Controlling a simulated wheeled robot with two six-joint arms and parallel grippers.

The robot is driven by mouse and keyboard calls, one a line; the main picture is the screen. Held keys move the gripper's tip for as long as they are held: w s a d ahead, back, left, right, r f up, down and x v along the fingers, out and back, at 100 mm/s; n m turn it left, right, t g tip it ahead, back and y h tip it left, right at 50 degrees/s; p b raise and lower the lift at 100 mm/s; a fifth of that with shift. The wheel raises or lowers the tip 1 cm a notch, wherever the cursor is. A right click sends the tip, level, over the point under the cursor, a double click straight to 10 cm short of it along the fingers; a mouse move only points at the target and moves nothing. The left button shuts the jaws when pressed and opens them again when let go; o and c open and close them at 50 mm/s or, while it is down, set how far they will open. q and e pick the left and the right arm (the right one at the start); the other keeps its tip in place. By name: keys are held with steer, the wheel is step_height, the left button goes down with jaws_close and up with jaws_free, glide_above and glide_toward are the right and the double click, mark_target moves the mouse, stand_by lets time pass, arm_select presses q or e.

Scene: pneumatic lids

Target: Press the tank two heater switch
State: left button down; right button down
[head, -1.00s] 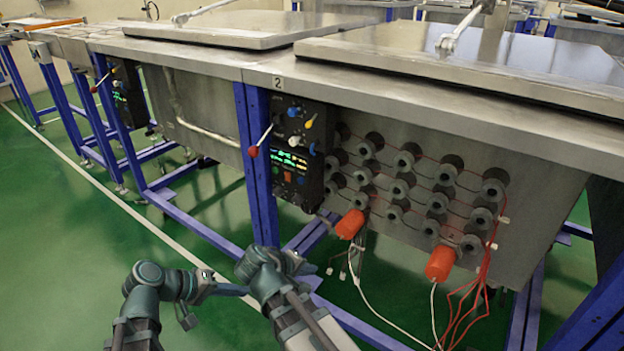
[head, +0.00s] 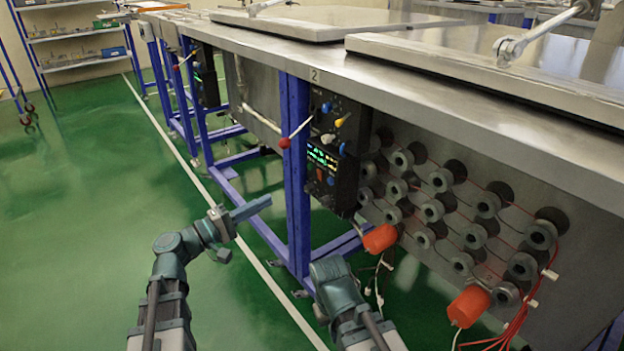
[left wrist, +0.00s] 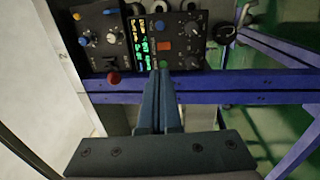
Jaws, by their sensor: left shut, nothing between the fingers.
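The tank two control panel (head: 334,150) is a black box below the steel top, under a small "2" plate (head: 314,75). It carries lit displays, an orange-red switch (head: 319,174), blue knobs and a yellow knob. In the left wrist view the orange-red switch (left wrist: 164,46) sits right of the displays, with a green button (left wrist: 163,65) below it. I cannot read which switch is the heater's. My left gripper (head: 268,202) is shut and empty, apart from the panel and left of it; its fingertips (left wrist: 157,74) point toward it. My right arm shows at bottom centre, its fingers hidden.
A red-knobbed lever (head: 285,142) sticks out left of the panel. Blue frame legs (head: 297,180) stand beside it. Orange plugs (head: 380,238) and wires hang to the right. Green floor (head: 90,200) is open on the left.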

mark_target(319, 173)
arm_select(q)
steer(key=p+x, duration=0.1)
steer(key=x, duration=1.3)
steer(key=shift+p, duration=0.35)
